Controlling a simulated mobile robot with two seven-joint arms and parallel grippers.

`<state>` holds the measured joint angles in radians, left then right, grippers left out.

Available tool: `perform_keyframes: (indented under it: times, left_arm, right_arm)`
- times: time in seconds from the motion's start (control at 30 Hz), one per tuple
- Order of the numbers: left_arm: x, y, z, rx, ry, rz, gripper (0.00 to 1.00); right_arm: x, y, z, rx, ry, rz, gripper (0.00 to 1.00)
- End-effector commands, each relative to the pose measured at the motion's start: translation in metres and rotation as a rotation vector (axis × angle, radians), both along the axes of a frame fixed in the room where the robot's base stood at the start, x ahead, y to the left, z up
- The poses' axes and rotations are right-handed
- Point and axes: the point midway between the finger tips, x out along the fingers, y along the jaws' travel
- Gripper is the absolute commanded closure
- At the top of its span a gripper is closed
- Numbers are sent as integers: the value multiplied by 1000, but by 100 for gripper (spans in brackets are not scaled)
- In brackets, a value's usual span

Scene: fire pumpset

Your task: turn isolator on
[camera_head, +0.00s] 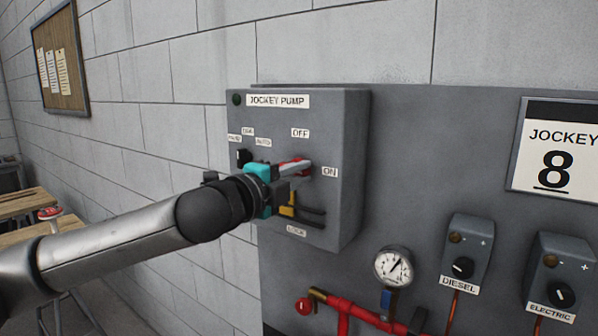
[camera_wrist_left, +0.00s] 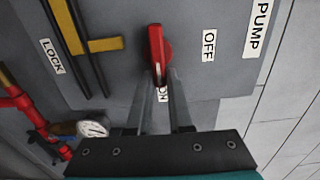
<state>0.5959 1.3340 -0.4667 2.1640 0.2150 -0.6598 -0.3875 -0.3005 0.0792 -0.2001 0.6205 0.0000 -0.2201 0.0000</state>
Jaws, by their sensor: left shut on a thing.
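The jockey pump box (camera_head: 345,150) is a grey panel with OFF, ON and LOCK labels. Its red isolator handle (camera_head: 293,162) sits between the OFF and ON labels in the head view, partly hidden by my gripper. My left gripper (camera_head: 298,170) is shut on the handle's end. Its two fingers (camera_wrist_left: 164,82) stand on either side of the handle tip. My right gripper is in neither view.
Below the handle is a yellow lock piece (camera_head: 287,209) with dark bars. A gauge (camera_head: 394,266), red pipes (camera_head: 350,308) and the diesel (camera_head: 467,255) and electric (camera_head: 562,275) boxes are at lower right. A wooden table (camera_head: 30,208) stands at left.

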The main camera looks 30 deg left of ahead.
Motion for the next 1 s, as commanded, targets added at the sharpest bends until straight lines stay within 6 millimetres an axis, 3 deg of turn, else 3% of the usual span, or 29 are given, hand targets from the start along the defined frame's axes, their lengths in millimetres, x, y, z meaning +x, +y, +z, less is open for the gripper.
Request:
perform_keyframes:
  times: [0.27, 0.3, 0.57, 1.0]
  left_arm:
    - [0, 0, 0, 5, 1, 0, 100]
    - [0, 0, 0, 5, 1, 0, 79]
    - [0, 0, 0, 3, 1, 0, 51]
    - [-9, 3, -2, 4, 0, 3, 51]
  right_arm:
    - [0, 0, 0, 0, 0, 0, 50]
    - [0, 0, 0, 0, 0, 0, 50]
    - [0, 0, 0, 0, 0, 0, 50]
    - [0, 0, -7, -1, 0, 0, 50]
